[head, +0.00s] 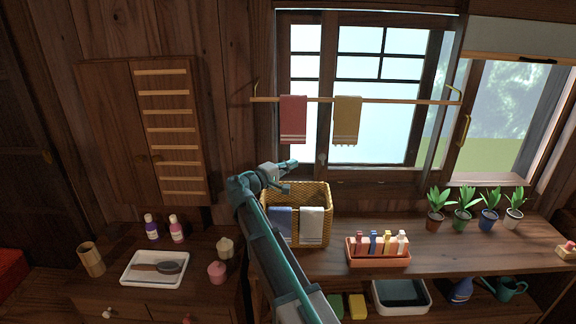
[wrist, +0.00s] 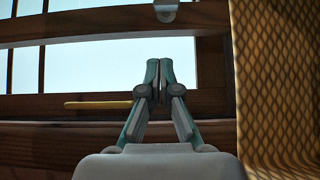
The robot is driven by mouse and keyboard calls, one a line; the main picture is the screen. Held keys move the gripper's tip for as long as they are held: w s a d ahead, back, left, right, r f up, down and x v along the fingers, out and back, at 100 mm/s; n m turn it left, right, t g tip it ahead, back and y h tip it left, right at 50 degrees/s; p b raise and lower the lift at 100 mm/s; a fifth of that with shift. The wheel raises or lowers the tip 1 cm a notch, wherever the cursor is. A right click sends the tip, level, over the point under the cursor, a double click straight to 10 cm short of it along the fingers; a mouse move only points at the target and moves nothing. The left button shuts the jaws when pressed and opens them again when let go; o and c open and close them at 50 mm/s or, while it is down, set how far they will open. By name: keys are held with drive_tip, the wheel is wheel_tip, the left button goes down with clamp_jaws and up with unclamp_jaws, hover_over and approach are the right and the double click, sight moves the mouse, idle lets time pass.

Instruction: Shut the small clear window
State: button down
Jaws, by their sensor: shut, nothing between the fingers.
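A window with dark wooden bars and pale panes (head: 375,115) fills the back wall behind the towel rail; part of it also shows in the wrist view (wrist: 110,65). To its right is a window with a clear view of greenery (head: 497,105), with a brass handle (head: 464,130) on its left frame. I cannot tell for sure which one is the small clear window, or how far either is open. My gripper (head: 292,164) is shut and empty, just above the wicker basket and in front of the left window's lower part. Its fingertips (wrist: 160,62) point at the pane and frame.
The wicker basket (head: 327,222) stands close below my gripper and fills the right of the wrist view (wrist: 282,80). A yellow bar (wrist: 98,104) lies along the lower frame. The towel rail (head: 405,101) crosses the window. Potted plants (head: 463,222) line the shelf's right side.

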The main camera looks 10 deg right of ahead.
sight(320, 154)
drive_tip(key=x, duration=0.2)
drive_tip(key=s+p+x, duration=0.1)
drive_tip(key=x, duration=0.2)
drive_tip(key=d+p+x, duration=0.1)
drive_tip(key=x, duration=0.2)
drive_tip(key=shift+s, duration=0.35)
drive_tip(key=shift+s+d+p, duration=0.1)
drive_tip(key=shift+d+p, duration=0.25)
drive_tip(key=shift+d, duration=0.25)
